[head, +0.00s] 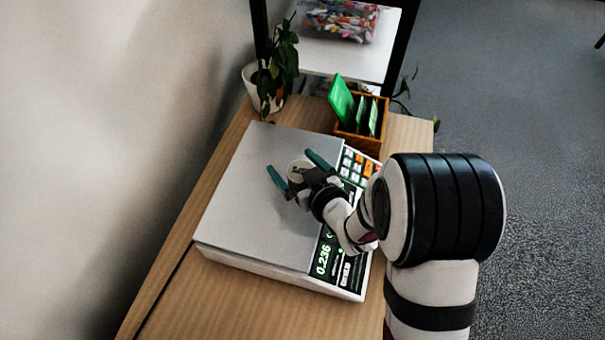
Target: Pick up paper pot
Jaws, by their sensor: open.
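The scale display (322,260) reads about 0.236. A potted plant (254,85) and a wooden box (360,138) with green packets stand behind the scale. A wall rises at left. Bare wooden table (215,290) lies in front.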

